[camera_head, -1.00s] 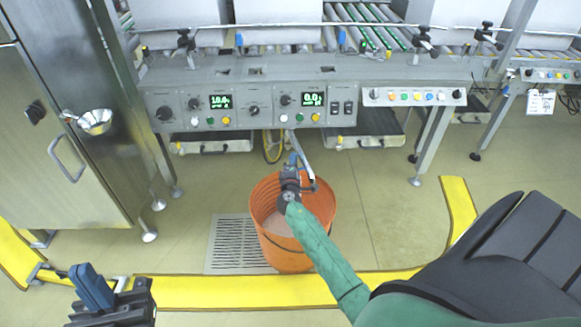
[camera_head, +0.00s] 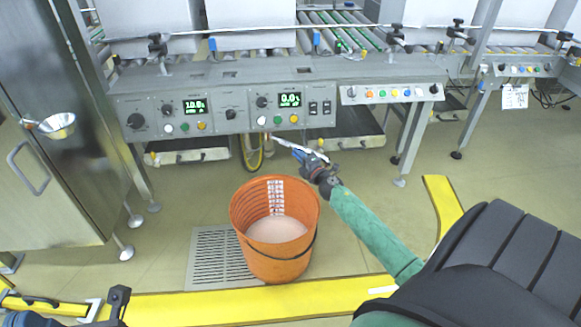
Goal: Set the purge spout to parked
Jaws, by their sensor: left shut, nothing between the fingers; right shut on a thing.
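The purge spout (camera_head: 286,145) is a thin silver tube under the front edge of the grey control panel. The orange bucket (camera_head: 283,268) stands on the floor, with pale pinkish material inside.
The control panel (camera_head: 220,92) has lit displays, knobs and coloured buttons. A floor grate (camera_head: 212,262) lies beside the bucket. Yellow floor edging (camera_head: 200,304) runs in front.

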